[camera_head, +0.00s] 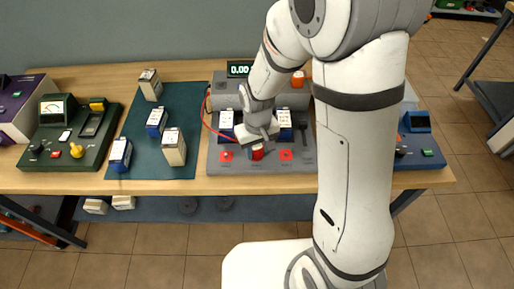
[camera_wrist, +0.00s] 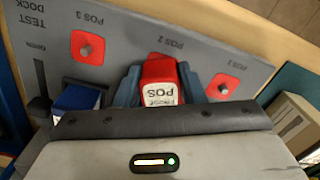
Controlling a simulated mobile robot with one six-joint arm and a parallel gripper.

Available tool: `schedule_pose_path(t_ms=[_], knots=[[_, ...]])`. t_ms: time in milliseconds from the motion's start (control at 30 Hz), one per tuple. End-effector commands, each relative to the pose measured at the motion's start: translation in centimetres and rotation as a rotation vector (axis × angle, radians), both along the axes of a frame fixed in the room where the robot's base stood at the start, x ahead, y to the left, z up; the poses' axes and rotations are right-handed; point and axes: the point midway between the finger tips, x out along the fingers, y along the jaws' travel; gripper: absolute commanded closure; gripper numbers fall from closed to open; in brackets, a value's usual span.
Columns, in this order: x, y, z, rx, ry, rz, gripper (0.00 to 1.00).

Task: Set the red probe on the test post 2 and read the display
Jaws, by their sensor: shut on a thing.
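The red probe (camera_wrist: 159,72), with a white label face, is between the fingers of my gripper (camera_wrist: 161,90), which is shut on it. In the wrist view it stands over the middle place marked POS 2 on the grey test dock (camera_wrist: 125,40). The probe hides test post 2, so I cannot tell whether they touch. Posts 3 (camera_wrist: 86,49) and 1 (camera_wrist: 222,88) show bare on red squares. In the head view the probe (camera_head: 257,153) is low at the dock's front.
A red cable (camera_head: 207,118) runs along the dock's left side. Batteries (camera_head: 226,121) stand in the dock behind the posts. Left are a dark mat (camera_head: 185,100) with several batteries and a green meter unit (camera_head: 55,140).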

Motion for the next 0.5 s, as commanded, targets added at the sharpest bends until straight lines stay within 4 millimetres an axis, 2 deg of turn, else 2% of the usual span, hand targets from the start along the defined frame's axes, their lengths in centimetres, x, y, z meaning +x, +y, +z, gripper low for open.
schedule_pose_path(t_ms=[500], knots=[[-0.03, 0.08, -1.16, 0.000, 0.000, 0.002, 0.91]])
